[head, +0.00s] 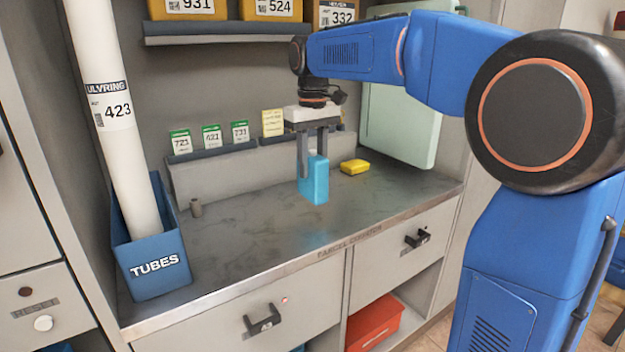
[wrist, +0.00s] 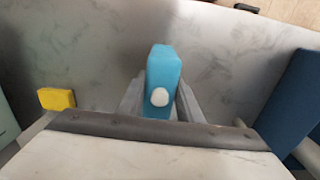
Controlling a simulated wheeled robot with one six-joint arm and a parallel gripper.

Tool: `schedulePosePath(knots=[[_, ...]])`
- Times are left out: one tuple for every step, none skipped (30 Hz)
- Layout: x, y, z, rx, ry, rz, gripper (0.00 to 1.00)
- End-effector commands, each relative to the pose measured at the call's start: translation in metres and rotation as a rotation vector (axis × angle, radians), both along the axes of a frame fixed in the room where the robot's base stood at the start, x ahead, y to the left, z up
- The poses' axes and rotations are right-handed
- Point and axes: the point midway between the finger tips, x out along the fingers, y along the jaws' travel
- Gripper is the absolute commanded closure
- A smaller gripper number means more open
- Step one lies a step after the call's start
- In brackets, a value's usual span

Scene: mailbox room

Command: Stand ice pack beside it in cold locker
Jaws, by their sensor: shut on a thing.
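A light blue block (head: 315,181), which looks like the ice pack, is held upright between the fingers of my gripper (head: 318,160). It appears to hang a little above the grey counter. In the wrist view the ice pack (wrist: 163,75) shows a round white spot, with the gripper (wrist: 161,100) closed on its two sides. A pale green panel (head: 400,120) stands at the back right of the counter, partly behind my arm; I cannot tell whether it is the cold locker's door. No locker interior is visible.
A yellow block (head: 354,167) lies on the counter (head: 250,230) right of the gripper. A blue TUBES bin (head: 155,265) holding a white tube (head: 120,130) stands at left. Small cards (head: 212,137) line the back ledge. The counter's front middle is clear.

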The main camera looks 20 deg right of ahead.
Motion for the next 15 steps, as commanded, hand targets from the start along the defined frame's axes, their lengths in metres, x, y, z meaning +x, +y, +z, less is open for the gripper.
schedulePosePath(knots=[[0.000,0.000,-0.003,0.000,0.000,0.000,1.00],[0.000,0.000,-0.005,0.000,0.000,0.000,1.00],[0.000,0.000,-0.010,0.000,0.001,0.000,1.00],[0.000,0.000,-0.014,0.000,0.001,0.000,1.00],[-0.001,0.000,-0.017,-0.001,0.002,0.000,1.00],[0.000,0.000,-0.023,-0.001,0.002,0.000,1.00],[0.000,0.000,-0.028,-0.001,0.002,0.000,1.00],[0.000,0.000,-0.032,-0.001,0.002,0.000,1.00],[0.000,0.000,-0.036,0.000,0.001,0.000,1.00],[0.000,0.000,-0.038,0.000,0.001,0.000,1.00],[0.000,0.000,-0.040,0.000,0.000,0.000,1.00],[0.000,0.000,-0.041,0.000,0.000,0.000,1.00],[0.000,0.000,-0.041,0.000,-0.001,0.000,1.00],[0.000,0.000,-0.041,0.000,-0.001,0.000,1.00],[0.000,0.000,-0.040,0.000,-0.001,0.000,1.00]])
